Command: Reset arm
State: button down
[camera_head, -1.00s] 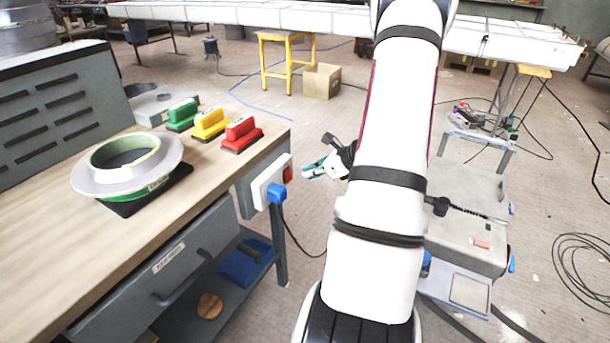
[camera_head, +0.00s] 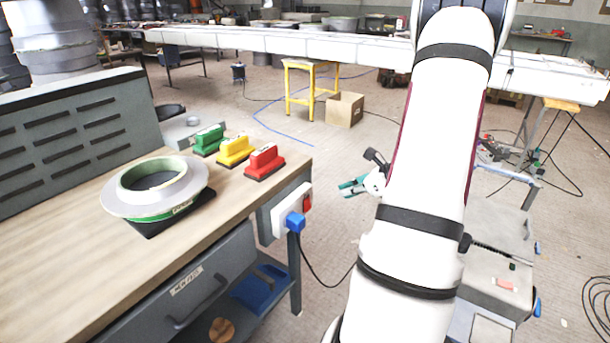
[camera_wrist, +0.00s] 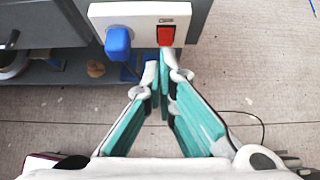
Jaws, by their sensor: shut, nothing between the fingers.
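My gripper (camera_head: 353,187) shows in the head view just left of my white arm, over the floor and to the right of the workbench (camera_head: 75,210). In the wrist view my gripper (camera_wrist: 160,60) has teal fingers that meet at their tips, with nothing between them. In that view the tips overlap the lower edge of the white switch box (camera_wrist: 140,22), just below its red switch (camera_wrist: 166,36). I cannot tell whether they touch it. In the head view the gripper is apart from the box (camera_head: 285,212). My arm hides part of the floor behind it.
On the bench stand green (camera_head: 208,140), yellow (camera_head: 235,151) and red (camera_head: 264,162) handled blocks and a round mould (camera_head: 120,187). A blue plug (camera_head: 295,222) sits in the box, its cable hanging to the floor. A cardboard box (camera_head: 345,109) and yellow stool (camera_head: 289,95) stand behind.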

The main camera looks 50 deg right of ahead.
jog(key=w+a+r+n+g+y+p, duration=0.2)
jog(key=a+r+n, duration=0.6)
jog(key=a, duration=0.5)
jog(key=w+a+r+n+g+y+p, duration=0.25)
jog(key=a+r+n, duration=0.5)
jog(key=a, duration=0.45)
jog(key=s+a+r+n+h+p, duration=0.2)
jog(key=s+a+r+n, duration=0.4)
jog(key=s+a+n, duration=0.2)
jog(key=s+a+r+n+g+h+p, duration=0.1)
jog(key=s+a+r+n+h+p, duration=0.1)
jog(key=s+a+r+n, duration=0.4)
jog(key=s+a+n+h, duration=0.1)
jog(key=s+a+n, duration=0.1)
jog(key=n, duration=0.3)
jog(key=shift+s+a, duration=0.15)
jog(key=shift+s, duration=0.75)
jog(key=shift+n+g, duration=0.25)
